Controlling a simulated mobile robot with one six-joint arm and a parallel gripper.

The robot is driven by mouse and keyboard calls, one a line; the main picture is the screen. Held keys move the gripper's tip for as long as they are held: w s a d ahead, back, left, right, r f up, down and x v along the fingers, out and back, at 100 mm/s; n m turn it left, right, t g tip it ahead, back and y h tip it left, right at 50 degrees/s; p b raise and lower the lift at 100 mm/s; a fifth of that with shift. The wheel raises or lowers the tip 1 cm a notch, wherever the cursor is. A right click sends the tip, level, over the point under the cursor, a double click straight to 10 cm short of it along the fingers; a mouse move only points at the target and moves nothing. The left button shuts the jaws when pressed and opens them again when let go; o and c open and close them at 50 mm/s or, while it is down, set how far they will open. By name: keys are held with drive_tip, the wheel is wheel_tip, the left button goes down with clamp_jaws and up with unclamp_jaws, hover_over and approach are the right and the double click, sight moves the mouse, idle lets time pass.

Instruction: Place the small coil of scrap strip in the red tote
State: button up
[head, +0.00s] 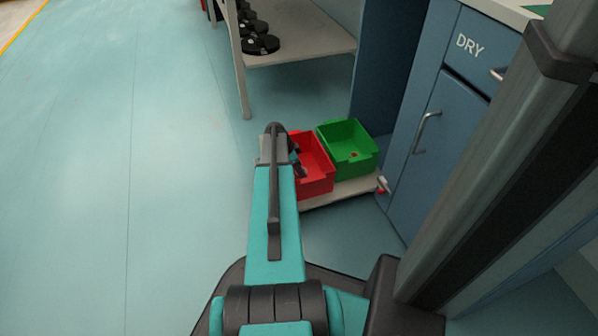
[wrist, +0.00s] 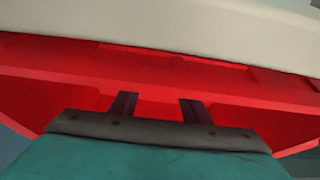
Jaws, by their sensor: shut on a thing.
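The red tote (head: 318,187) stands on a low pale board, left of a green tote. My gripper (head: 300,160) is at the left side of the red tote, and its end reaches in over that side. In the wrist view the two dark fingers of my gripper (wrist: 158,107) stand apart in front of the red inner surface of the tote (wrist: 240,82). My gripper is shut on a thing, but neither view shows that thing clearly. I cannot make out the small coil of scrap strip; my gripper and arm may hide it.
The green tote (head: 362,165) is right beside the red one and holds a small brownish thing. A blue cabinet marked DRY (head: 447,100) is close on the right. A pale shelf (head: 310,45) with black discs is behind. The floor (head: 130,170) to the left is clear.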

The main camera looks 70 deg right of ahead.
drive_tip(key=o, duration=1.2)
drive_tip(key=p+v, duration=0.6)
drive_tip(key=v, duration=0.6)
drive_tip(key=shift+r, duration=0.15)
